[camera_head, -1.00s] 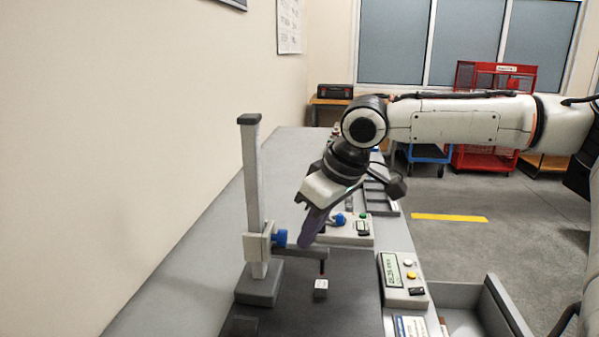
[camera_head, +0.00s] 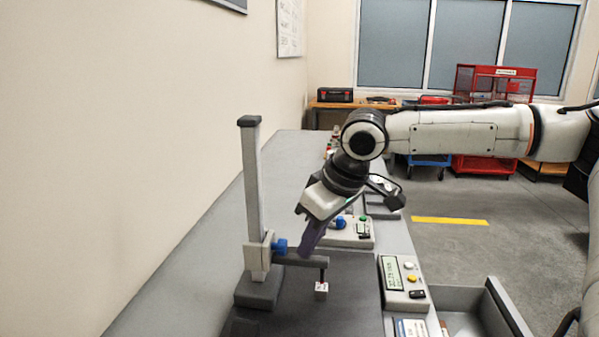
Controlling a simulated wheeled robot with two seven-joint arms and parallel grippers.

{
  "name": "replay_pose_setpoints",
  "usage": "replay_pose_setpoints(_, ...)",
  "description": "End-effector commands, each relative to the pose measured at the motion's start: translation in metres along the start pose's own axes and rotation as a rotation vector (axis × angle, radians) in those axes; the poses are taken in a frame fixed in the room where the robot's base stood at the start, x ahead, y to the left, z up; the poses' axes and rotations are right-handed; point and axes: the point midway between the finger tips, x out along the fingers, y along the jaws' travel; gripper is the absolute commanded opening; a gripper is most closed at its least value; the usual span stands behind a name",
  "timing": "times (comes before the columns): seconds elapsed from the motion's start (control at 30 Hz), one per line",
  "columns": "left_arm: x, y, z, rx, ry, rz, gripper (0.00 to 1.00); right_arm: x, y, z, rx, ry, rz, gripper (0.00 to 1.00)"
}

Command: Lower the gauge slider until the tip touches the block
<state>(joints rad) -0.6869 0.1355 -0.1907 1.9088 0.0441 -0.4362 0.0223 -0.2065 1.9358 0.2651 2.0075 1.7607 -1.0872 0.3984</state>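The height gauge has an upright grey column (camera_head: 253,190) on a dark base at the left of the bench. Its slider (camera_head: 257,255), a pale carriage with a blue knob (camera_head: 280,246), sits low on the column. A dark horizontal arm (camera_head: 312,262) reaches right from it, with a thin tip (camera_head: 323,275) pointing down. The small pale block (camera_head: 321,291) lies directly below; the tip appears to reach its top, but contact cannot be made out. My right gripper (camera_head: 309,243) points down at the slider arm, its dark fingers overlapping it; their opening is hidden. My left gripper is out of view.
A control box (camera_head: 349,232) with blue and green buttons stands behind the gripper. A display unit (camera_head: 402,284) with buttons is at the right. An open grey drawer (camera_head: 490,310) juts out at front right. The dark plate (camera_head: 345,315) around the block is clear.

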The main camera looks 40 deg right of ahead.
Motion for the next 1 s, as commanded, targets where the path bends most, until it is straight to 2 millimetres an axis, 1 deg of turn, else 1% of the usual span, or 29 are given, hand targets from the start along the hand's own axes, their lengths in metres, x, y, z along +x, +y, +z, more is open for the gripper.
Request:
replay_pose_setpoints(0.7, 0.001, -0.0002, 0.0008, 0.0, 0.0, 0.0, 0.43, 0.0079, -0.0002, 0.004, 0.001, -0.002, -0.001, 0.0)
replay_pose_setpoints(1.0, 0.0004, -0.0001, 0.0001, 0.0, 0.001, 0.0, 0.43, 0.0071, -0.0002, 0.0036, 0.0, -0.002, -0.001, 0.0)
